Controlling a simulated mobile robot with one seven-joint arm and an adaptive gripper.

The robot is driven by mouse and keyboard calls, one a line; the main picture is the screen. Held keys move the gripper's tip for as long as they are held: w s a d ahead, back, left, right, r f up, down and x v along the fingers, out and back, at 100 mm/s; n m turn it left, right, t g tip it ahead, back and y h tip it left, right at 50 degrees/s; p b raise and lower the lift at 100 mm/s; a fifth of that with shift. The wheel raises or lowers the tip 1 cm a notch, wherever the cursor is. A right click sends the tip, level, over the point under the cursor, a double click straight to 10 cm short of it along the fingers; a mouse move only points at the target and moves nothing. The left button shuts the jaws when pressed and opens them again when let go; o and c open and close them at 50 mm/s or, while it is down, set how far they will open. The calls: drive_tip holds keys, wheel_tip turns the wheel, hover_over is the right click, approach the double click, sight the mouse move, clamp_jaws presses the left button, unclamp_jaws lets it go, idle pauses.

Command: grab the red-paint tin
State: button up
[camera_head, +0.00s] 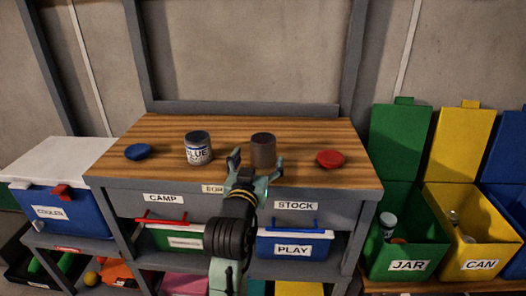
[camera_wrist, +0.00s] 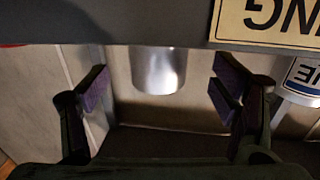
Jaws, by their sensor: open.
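Two tins stand upright on the wooden workbench (camera_head: 300,128). One is a grey tin (camera_head: 198,150) with a label reading BLUE. The other is a dark, plain-looking tin (camera_head: 263,148) to its right; no label or red paint shows on its visible side. My gripper (camera_head: 255,166) is open and empty, just in front of this second tin in the head view. In the wrist view a bare silvery tin (camera_wrist: 158,70) shows between the spread fingers of my gripper (camera_wrist: 160,88), with no clear contact. The labelled tin (camera_wrist: 303,80) is partly cut off at the right.
A blue dish-like thing (camera_head: 138,152) lies left of the tins and a red one (camera_head: 330,158) right. A cooler (camera_head: 60,207) stands left of the bench. Green (camera_head: 404,235) and yellow (camera_head: 470,235) bins stand right. A sign (camera_wrist: 270,22) edges the wrist view.

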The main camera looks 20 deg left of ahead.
sight(261, 155)
drive_tip(key=w, duration=0.1)
drive_tip(key=w+p, duration=0.1)
drive_tip(key=w, duration=0.1)
drive_tip(key=shift+w+a+r+p, duration=0.2)
drive_tip(key=shift+w+a+p, duration=0.05)
drive_tip(key=shift+w+p, duration=0.15)
drive_tip(key=shift+w+f, duration=0.15)
drive_tip(key=shift+w, duration=0.3)
drive_tip(key=c, duration=1.4)
